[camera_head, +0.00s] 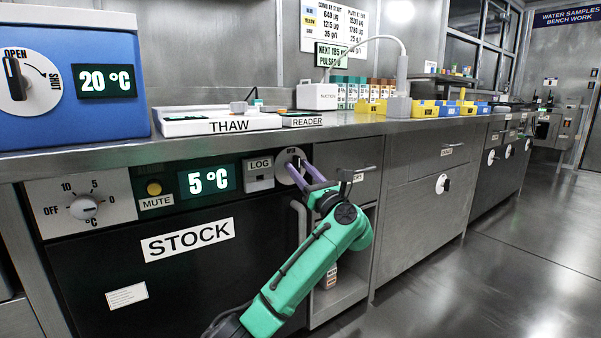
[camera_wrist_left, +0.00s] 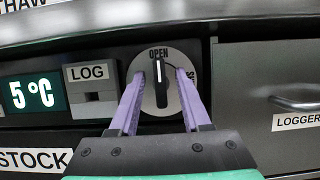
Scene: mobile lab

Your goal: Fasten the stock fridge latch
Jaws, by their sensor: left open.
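The stock fridge (camera_head: 180,270) is a dark door under the bench, labelled STOCK, with a display reading 5 °C. Its latch (camera_head: 293,165) is a round grey dial at the panel's right end, partly hidden by my gripper. In the left wrist view the latch's black knob (camera_wrist_left: 161,84) stands upright, pointing at OPEN. The other label at its right is mostly hidden by a finger. My left gripper (camera_wrist_left: 164,85) is open, its two purple fingers on either side of the knob with visible gaps. It also shows in the head view (camera_head: 304,172). My right gripper is not in view.
A LOG box (camera_wrist_left: 91,88) sits left of the latch, and a drawer with a LOGGERS label (camera_wrist_left: 297,121) and handle is at right. The bench edge (camera_head: 240,134) overhangs above. A vertical door handle (camera_head: 298,220) is beside my left arm. The floor at right is clear.

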